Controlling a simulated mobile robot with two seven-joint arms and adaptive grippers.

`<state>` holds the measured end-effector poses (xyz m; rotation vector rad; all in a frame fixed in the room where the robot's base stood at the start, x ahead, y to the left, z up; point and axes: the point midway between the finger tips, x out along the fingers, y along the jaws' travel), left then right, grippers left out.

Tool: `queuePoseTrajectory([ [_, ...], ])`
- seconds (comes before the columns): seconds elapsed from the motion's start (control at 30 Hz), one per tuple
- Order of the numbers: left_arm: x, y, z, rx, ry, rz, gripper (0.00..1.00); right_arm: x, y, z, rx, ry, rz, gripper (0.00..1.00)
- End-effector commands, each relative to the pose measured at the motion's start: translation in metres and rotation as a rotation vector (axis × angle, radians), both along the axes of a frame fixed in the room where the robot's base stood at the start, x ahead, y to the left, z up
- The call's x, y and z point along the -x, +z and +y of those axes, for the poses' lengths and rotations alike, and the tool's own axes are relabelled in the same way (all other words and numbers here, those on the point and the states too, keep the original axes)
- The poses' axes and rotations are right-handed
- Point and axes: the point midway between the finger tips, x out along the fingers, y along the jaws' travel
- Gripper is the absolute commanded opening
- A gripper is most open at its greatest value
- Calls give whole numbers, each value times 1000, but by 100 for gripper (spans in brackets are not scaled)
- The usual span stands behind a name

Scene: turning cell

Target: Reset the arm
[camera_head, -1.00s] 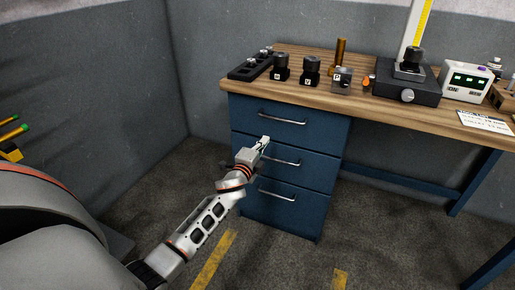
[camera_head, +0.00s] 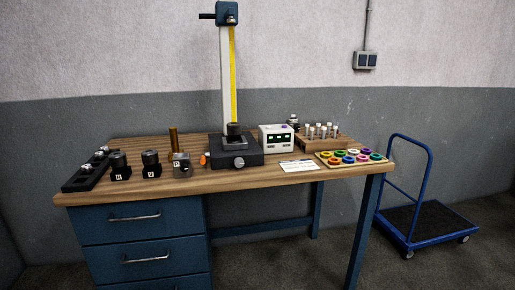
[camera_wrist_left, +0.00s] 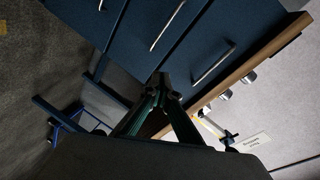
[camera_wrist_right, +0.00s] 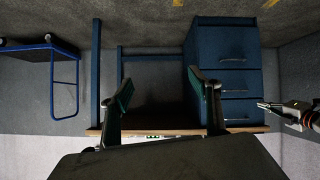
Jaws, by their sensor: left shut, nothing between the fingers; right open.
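Neither of my arms shows in the head view now. In the left wrist view my left gripper (camera_wrist_left: 164,80) has its fingertips together with nothing between them. It points toward the blue drawer cabinet (camera_wrist_left: 180,45), which fills the view behind it. In the right wrist view my right gripper (camera_wrist_right: 162,82) is open and empty, its fingers wide apart in front of the bench. My left gripper also shows at the right edge of the right wrist view (camera_wrist_right: 270,106), beside the drawers.
The wooden bench (camera_head: 235,181) holds black gauge blocks, a height stand (camera_head: 226,80), a white display box (camera_head: 277,139), a peg rack and a tray of coloured rings (camera_head: 354,158). A blue trolley (camera_head: 430,222) stands at the right. Floor between bench and trolley is bare.

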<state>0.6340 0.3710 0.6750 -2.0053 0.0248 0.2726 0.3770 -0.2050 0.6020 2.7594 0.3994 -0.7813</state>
Motion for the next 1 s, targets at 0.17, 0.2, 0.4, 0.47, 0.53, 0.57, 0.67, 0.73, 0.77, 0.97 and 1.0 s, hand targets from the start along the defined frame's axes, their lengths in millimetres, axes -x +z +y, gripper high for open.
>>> queuePoseTrajectory([
  [0.17, 90, -24, -60, 309, -14, 124, 0, 4, 20, 3, -22, -8, 1, 62],
  [0.2, 113, -30, -74, 380, -10, 158, 0, 7, 21, 4, -26, -10, 7, 62],
  [0.4, 216, -48, -133, 699, 32, 326, 0, 15, 25, 4, -35, -17, 33, 62],
  [0.47, 239, -50, -146, 768, 48, 365, 0, 19, 24, 4, -37, -20, 41, 62],
  [0.53, 259, -51, -157, 829, 63, 399, 0, 23, 22, 4, -39, -21, 51, 62],
  [0.57, 266, -51, -161, 849, 69, 411, 0, 24, 21, 4, -40, -21, 53, 62],
  [0.67, 279, -52, -168, 889, 81, 434, 0, 27, 19, 4, -40, -21, 60, 62],
  [0.73, 281, -53, -169, 894, 83, 437, 0, 27, 18, 4, -40, -21, 61, 62],
  [0.77, 281, -53, -169, 894, 83, 437, 0, 27, 18, 4, -40, -21, 61, 62],
  [0.97, 281, -53, -169, 894, 83, 437, 0, 27, 18, 4, -40, -21, 61, 62],
  [1.0, 281, -53, -169, 894, 83, 437, 0, 27, 18, 4, -40, -21, 61, 62],
])
